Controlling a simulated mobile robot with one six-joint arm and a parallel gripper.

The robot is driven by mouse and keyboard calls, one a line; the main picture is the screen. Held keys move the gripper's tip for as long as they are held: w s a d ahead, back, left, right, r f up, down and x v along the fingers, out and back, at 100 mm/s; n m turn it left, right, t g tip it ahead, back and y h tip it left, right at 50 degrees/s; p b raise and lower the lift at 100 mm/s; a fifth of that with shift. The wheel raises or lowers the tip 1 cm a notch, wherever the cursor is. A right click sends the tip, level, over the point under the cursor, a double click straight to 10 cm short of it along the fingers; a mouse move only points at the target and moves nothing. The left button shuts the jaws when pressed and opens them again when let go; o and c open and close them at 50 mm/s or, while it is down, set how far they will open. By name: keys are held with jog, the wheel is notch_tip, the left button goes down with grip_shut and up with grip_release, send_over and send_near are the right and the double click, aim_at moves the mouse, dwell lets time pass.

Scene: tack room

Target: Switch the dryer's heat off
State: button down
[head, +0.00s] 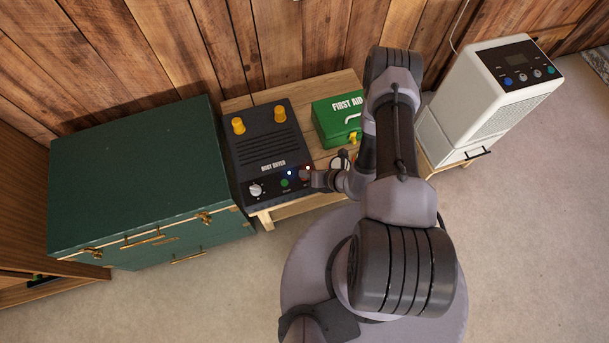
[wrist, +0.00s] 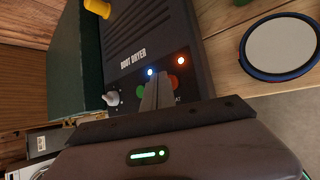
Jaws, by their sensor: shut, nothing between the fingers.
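The dark boot dryer (head: 268,140) stands on a wooden bench, with two yellow posts at its back. Its panel has a pale knob (head: 256,190), a green button (head: 284,183), a lit blue light (head: 289,173) and a lit orange-red light (head: 307,168). The wrist view shows the dryer (wrist: 150,35), the green button (wrist: 141,91) and a red button (wrist: 172,82), both partly hidden by my gripper (wrist: 157,78). My gripper is shut and empty, its tips over the panel between these buttons. Whether it touches either cannot be told. The lettering by the red button is mostly covered.
A green first-aid box (head: 334,122) sits on the bench (head: 235,103) right of the dryer. A green trunk (head: 130,180) stands close on the left. A white appliance (head: 480,100) stands at right. A blue-rimmed round object (wrist: 280,47) lies beside the dryer.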

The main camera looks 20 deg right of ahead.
jog(key=shift+f, duration=0.2)
jog(key=shift+r+p, duration=0.35)
jog(key=shift+r, duration=0.15)
notch_tip(320, 180, up, 6)
jog(key=p, duration=0.4)
jog(key=shift+p, duration=0.35)
